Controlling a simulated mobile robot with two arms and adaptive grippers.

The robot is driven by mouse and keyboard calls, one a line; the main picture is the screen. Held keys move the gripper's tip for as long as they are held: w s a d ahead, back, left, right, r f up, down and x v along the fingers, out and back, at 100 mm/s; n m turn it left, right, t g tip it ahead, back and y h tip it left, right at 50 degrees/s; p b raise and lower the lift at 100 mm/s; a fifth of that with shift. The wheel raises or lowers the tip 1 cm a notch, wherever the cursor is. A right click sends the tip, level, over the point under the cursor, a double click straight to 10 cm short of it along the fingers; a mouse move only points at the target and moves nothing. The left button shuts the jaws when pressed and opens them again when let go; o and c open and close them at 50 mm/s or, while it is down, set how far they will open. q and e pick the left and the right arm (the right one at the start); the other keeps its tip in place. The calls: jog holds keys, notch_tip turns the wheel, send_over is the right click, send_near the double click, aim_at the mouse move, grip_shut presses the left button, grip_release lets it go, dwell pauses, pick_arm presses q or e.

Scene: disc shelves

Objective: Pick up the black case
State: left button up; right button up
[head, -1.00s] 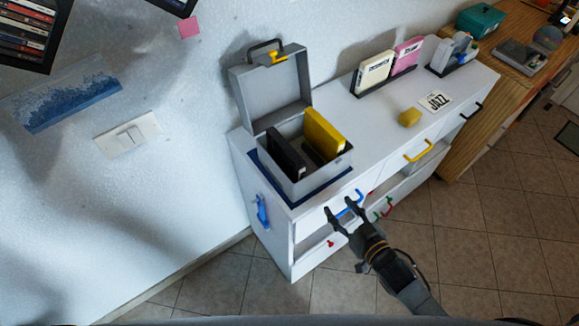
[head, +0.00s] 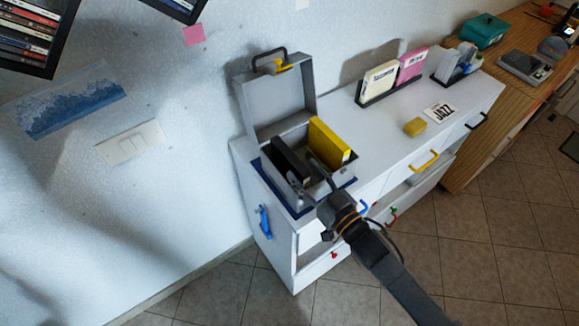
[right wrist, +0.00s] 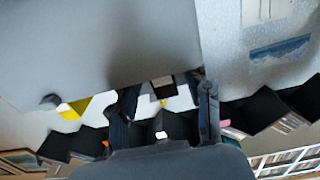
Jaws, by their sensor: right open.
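The black case (head: 287,160) stands upright in an open grey box (head: 262,188) on the white cabinet, left of a yellow case (head: 328,142) in the same box. My right gripper (head: 302,172) reaches down over the box's front edge with its fingers apart. One finger is by the near side of the black case, the other in the gap towards the yellow case. Whether either touches the case I cannot tell. In the right wrist view the two fingers (right wrist: 168,100) are apart, with the grey lid (right wrist: 100,40) large above them. My left gripper is not in view.
The box's raised lid (head: 277,100) stands behind the cases. To the right on the cabinet (head: 390,140) are a rack with a cream case (head: 380,82) and a pink case (head: 412,65), a yellow block (head: 414,127) and a JAZZ card (head: 439,109).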

aim_at(293, 163)
jog(key=p+x, duration=0.1)
jog(key=x, duration=0.4)
jog(key=shift+s+a, duration=0.15)
jog(key=c, duration=0.3)
grip_shut()
